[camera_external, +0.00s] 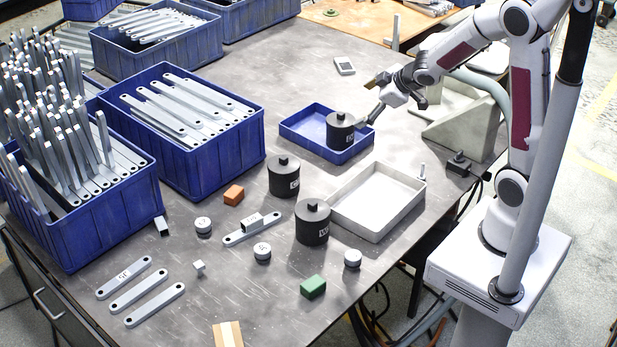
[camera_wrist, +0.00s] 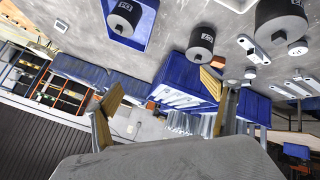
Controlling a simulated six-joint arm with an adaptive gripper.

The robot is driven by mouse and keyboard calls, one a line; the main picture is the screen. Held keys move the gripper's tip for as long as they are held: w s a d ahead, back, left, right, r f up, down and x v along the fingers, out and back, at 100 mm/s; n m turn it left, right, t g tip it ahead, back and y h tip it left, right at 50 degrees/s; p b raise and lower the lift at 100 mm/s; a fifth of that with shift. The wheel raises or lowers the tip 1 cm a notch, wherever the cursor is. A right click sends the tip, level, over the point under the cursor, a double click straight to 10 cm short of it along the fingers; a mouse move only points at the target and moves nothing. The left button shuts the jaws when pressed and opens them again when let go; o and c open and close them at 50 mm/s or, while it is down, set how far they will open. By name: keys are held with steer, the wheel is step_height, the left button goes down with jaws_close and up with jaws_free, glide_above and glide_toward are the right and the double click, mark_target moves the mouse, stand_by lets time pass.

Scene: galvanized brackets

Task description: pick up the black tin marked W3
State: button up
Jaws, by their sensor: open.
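Three black lidded tins with small white labels stand upright; I cannot read for sure which label says W3. One tin (camera_external: 340,133) stands in the shallow blue tray (camera_external: 290,127). A second tin (camera_external: 283,179) stands on the bench between the large blue crate and the white tray. A third tin (camera_external: 312,226) stands nearer the front. All three show along the top of the wrist view: the tray tin (camera_wrist: 123,17), the middle one (camera_wrist: 200,43) and the front one (camera_wrist: 280,22). My gripper (camera_external: 371,99) is open and empty, above and right of the blue tray.
A pale tray (camera_external: 413,203) stands beside the front tin. Large blue crates (camera_external: 190,170) of metal brackets fill the left. Small round tins, an orange block (camera_external: 234,195), a green block (camera_external: 313,287) and loose brackets lie in front. A grey angled fixture (camera_external: 460,125) stands right of my gripper.

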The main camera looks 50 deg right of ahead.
steer(key=w+a+f+n+y, duration=0.2)
steer(key=w+a+f+y, duration=0.15)
steer(key=f, duration=0.35)
steer(key=s+a+f+n+g+y, duration=0.1)
steer(key=s+a+f+y, duration=0.1)
steer(key=a+f+y, duration=0.1)
steer(key=s+a+f+n+g+y, duration=0.1)
steer(key=s+a+f+n+y, duration=0.1)
steer(key=a+f, duration=0.3)
steer(key=s+a+f+n+g+y, duration=0.1)
steer(key=s+a+f+y, duration=0.2)
steer(key=f, duration=0.5)
steer(key=shift+a+f+y, duration=0.2)
steer(key=shift+a+y, duration=0.15)
steer(key=shift+a, duration=0.35)
steer(key=shift+s+a+f+y, duration=0.15)
steer(key=shift+s+a+y, duration=0.1)
steer(key=shift+s+y, duration=0.2)
steer(key=shift+x, duration=1.35)
